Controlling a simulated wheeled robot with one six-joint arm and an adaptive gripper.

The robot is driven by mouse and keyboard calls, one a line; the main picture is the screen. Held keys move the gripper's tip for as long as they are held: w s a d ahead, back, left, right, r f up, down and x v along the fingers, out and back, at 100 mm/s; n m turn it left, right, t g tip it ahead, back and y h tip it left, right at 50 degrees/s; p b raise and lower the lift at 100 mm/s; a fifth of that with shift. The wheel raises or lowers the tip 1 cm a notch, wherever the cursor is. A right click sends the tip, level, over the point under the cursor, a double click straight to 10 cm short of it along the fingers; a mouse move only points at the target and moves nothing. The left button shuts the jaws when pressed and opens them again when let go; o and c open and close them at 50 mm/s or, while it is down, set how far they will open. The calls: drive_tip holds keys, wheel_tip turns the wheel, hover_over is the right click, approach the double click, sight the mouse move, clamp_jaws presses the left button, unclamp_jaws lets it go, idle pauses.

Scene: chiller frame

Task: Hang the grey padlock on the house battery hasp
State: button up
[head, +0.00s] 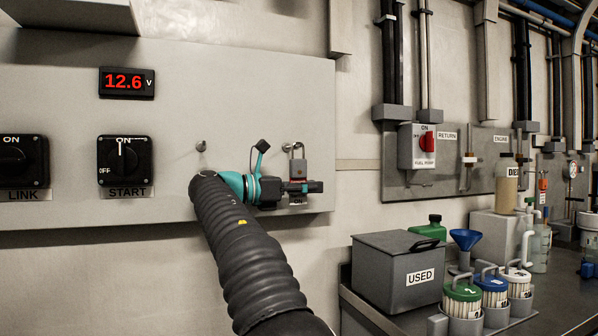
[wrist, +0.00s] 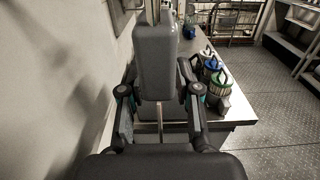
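The grey padlock (head: 298,168) is upright at the right part of the grey panel, its shackle on top. In the wrist view its grey body (wrist: 155,65) stands between the fingers of my gripper (wrist: 160,90), which touch its sides. In the head view my gripper (head: 305,187) reaches in from the left, low on the padlock. A small metal peg (head: 287,148) sticks out of the panel beside the shackle. I cannot tell whether the shackle is around it. A reddish part and a label below are mostly hidden by the fingers.
Another peg (head: 201,146) is further left on the panel. The START switch (head: 124,160), LINK switch (head: 22,160) and a voltage display (head: 127,82) are also there.

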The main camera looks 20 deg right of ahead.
clamp_jaws()
drive_tip(key=shift+r, duration=0.2)
drive_tip(key=s+r+b, duration=0.1)
drive_tip(key=s+b, duration=0.2)
drive_tip(key=s, duration=1.5)
drive_tip(key=shift+b, duration=0.4)
